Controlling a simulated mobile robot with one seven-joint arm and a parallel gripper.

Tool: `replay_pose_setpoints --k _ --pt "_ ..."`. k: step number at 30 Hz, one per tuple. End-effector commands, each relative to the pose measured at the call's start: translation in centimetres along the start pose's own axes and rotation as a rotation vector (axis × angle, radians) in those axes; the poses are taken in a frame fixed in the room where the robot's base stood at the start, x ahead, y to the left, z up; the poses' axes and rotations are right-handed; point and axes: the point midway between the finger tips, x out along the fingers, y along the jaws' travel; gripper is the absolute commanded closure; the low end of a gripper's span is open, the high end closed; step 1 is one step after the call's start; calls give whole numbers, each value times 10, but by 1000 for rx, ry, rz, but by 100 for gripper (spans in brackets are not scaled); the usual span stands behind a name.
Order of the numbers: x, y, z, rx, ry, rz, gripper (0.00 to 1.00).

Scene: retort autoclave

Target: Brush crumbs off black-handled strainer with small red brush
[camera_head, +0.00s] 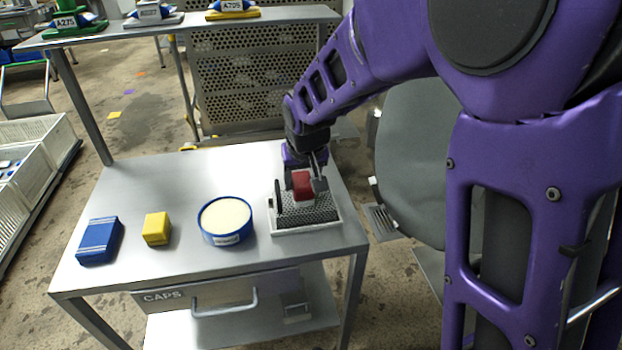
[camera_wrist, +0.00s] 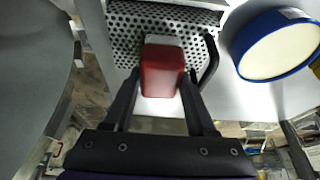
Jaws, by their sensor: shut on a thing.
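The strainer (camera_head: 318,215) is a perforated grey metal piece with a pale rim at the right end of the steel table. Its black handle (camera_head: 278,198) stands up at its left side, and in the wrist view the handle (camera_wrist: 211,60) curves at the right. My gripper (camera_wrist: 162,80) is shut on the small red brush (camera_wrist: 163,70). The brush's pale underside (camera_wrist: 163,40) is over the strainer's perforated face. In the head view the red brush (camera_head: 302,184) is over the strainer's back part. I cannot tell whether the bristles touch it. I cannot make out any crumbs.
On the table (camera_head: 180,190), a blue-rimmed round tub (camera_head: 226,217) stands left of the strainer. A yellow block (camera_head: 156,229) and a blue box (camera_head: 99,240) are further left. A drawer marked CAPS (camera_head: 215,295) is below. The back left of the tabletop is clear.

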Motion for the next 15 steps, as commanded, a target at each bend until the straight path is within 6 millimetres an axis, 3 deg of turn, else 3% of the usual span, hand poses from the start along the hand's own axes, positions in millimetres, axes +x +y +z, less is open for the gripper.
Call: replay_pose_setpoints --k 7,15 --pt "2 -18 0 -1 0 0 88" --pt "0 -14 0 2 -1 1 88"
